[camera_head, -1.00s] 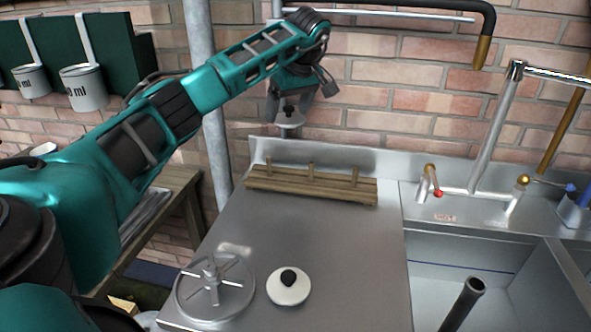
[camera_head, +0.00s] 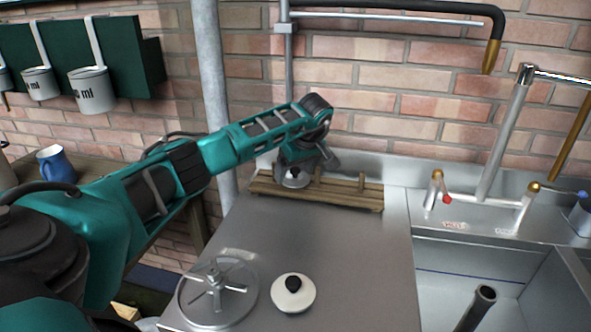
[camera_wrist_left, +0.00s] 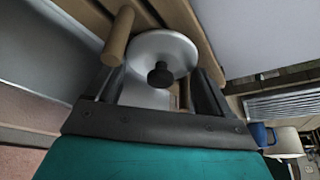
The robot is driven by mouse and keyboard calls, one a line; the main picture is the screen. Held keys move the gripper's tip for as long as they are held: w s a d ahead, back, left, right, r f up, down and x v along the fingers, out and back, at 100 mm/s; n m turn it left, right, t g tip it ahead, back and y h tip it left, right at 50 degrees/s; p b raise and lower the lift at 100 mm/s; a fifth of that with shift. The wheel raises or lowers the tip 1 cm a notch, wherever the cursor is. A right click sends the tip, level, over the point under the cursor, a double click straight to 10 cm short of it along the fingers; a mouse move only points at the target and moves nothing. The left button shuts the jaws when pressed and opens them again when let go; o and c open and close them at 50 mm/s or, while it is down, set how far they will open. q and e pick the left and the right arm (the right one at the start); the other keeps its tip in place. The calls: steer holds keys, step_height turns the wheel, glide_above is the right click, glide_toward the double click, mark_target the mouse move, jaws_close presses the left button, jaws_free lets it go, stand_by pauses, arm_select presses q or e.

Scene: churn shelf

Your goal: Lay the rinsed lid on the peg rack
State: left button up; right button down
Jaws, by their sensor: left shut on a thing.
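My left gripper (camera_head: 292,170) is shut on a round, pale grey lid (camera_head: 295,181) with a dark knob, over the left part of the wooden peg rack (camera_head: 345,196). In the left wrist view the lid (camera_wrist_left: 178,43) sits between my left gripper's dark fingers (camera_wrist_left: 158,92), with its knob facing the camera. A wooden peg (camera_wrist_left: 118,37) stands close beside the lid's left edge, and wood shows by its right edge. Whether the lid touches the rack cannot be told. The gripper hides part of the rack's left end. My right gripper is not in view.
On the steel counter (camera_head: 330,240) lie a white lid with a black knob (camera_head: 293,294) and a metal disc with vanes (camera_head: 216,296). The sink (camera_head: 440,285), with a dark pipe (camera_head: 476,309), is at right. Behind the rack is a brick wall (camera_head: 390,110).

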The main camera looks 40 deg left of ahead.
arm_select(q)
steer(key=shift+f, duration=0.1)
steer(key=o, duration=0.9)
steer(key=p+v, duration=0.1)
steer(key=v, duration=1.1)
